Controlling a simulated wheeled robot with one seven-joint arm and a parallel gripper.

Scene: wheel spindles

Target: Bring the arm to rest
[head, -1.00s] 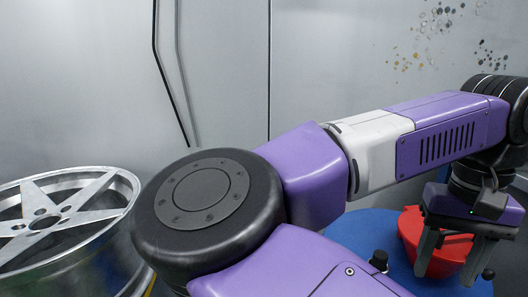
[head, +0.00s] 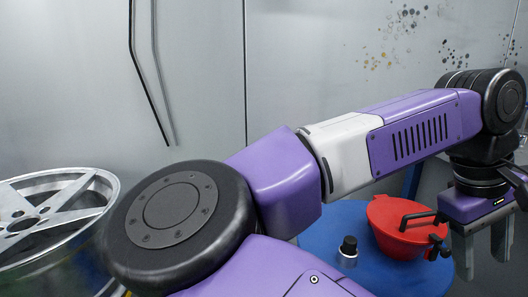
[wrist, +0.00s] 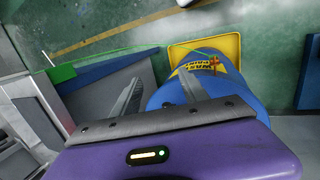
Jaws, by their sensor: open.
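My gripper (head: 486,252) hangs fingers-down at the right of the head view, beside the red lidded bowl and to its right. Its two grey fingers are apart with nothing between them. My purple and white arm reaches across the head view from the bottom middle to the right. In the wrist view my gripper (wrist: 158,98) also shows spread and empty fingers. Below it are the floor and the side of a blue drum (wrist: 205,82).
A red lidded bowl (head: 388,220) with a black handle stands on a round blue top (head: 330,228), near a small black-capped jar (head: 348,252). A metal wheel rim (head: 65,215) is at the left.

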